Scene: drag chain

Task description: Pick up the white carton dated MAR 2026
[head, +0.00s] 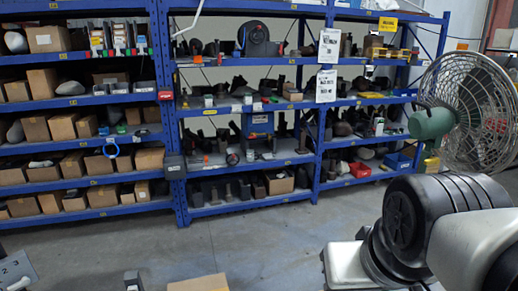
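I cannot make out a white carton dated MAR 2026. A few small pale items stand on the middle shelves, such as one pale block (208,101) and another (379,127). They are too small for me to read any date or tell if they are cartons. My gripper is not in view; only parts of my arm show at the lower right.
Blue shelving (178,160) full of brown boxes and dark parts spans the back. A brown cardboard box (198,284) shows at the bottom edge. A fan (465,112) stands at the right. A grey panel (15,268) is at lower left. The concrete floor (250,245) between is clear.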

